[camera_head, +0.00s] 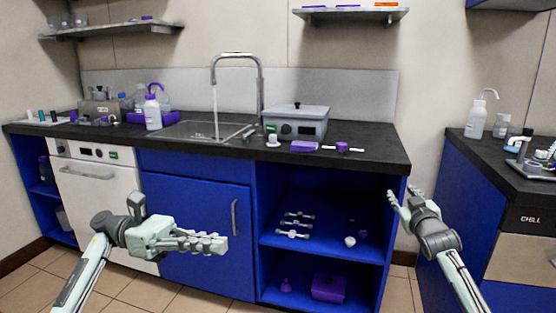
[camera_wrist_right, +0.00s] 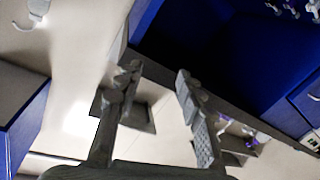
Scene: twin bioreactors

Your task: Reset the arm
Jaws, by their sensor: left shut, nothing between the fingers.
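My left gripper (camera_head: 222,243) is in front of the blue cabinet door (camera_head: 200,215), level, with its fingers shut and nothing between them. My right gripper (camera_head: 403,192) is raised in front of the right end of the sink counter, near the open shelf unit. In the right wrist view its two fingers (camera_wrist_right: 158,78) stand apart, with nothing between them. Neither gripper visibly holds or touches anything.
The dark counter (camera_head: 355,157) carries a grey box device (camera_head: 296,122), a sink (camera_head: 205,130) with a running tap, and bottles. Open blue shelves (camera_head: 330,250) hold small parts. A second counter (camera_head: 480,155) stands at right, with a floor gap between.

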